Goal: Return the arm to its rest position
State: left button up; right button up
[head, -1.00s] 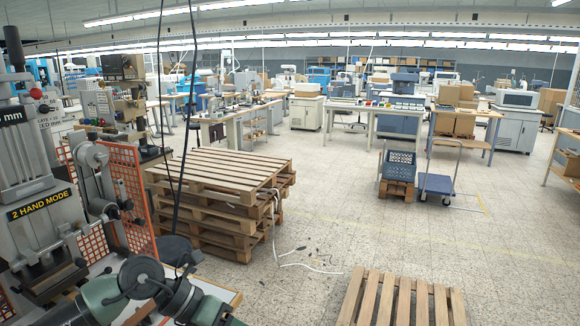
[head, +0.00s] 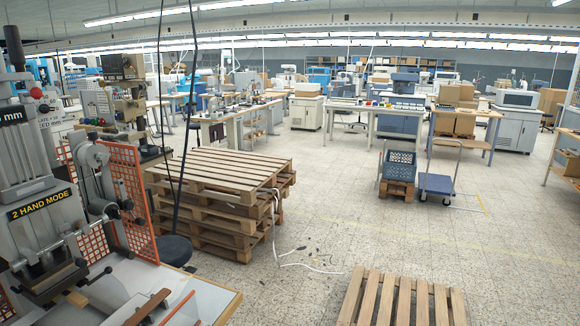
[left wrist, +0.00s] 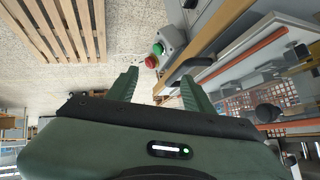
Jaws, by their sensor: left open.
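My left gripper (left wrist: 159,88) shows in the left wrist view with its two green fingers apart and nothing between them. It hangs near the edge of a workbench, and floor and a pallet show on the other side. In the head view neither arm nor gripper is visible. The stamping press (head: 42,214) with its "2 HAND MODE" label stands at the left of the head view. Its white bench top (head: 205,287) is in plain sight in front of it. My right gripper is in no view.
A control box with red and green buttons (left wrist: 166,45) is close beyond the left fingers, beside a black handle (left wrist: 190,67). A pallet stack (head: 215,200) and a single pallet (head: 400,300) stand on the floor. Open floor (head: 320,225) lies between and behind them.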

pick_arm(q)
jog(key=s+f+n+g, duration=0.1)
jog(key=s+f+g, duration=0.2)
jog(key=s, duration=0.4)
jog(key=s+f+n+g, duration=0.1)
jog(key=s+f+g, duration=0.25)
jog(key=s, duration=0.45)
notch_tip(320, 180, down, 33)
jog(key=s+b, duration=0.1)
jog(key=b, duration=0.6)
jog(key=s+a+f+g+b, duration=0.1)
jog(key=s+f+b, duration=0.2)
jog(key=s+f, duration=0.5)
jog(key=s+a+f+g+b, duration=0.1)
jog(key=s+a+f+b, duration=0.1)
jog(key=s+f, duration=0.7)
notch_tip(320, 180, down, 6)
jog(key=shift+a+r+m+h+b, duration=0.15)
jog(key=shift+r+m+h+b, duration=0.15)
jog(key=shift+m+b, duration=0.15)
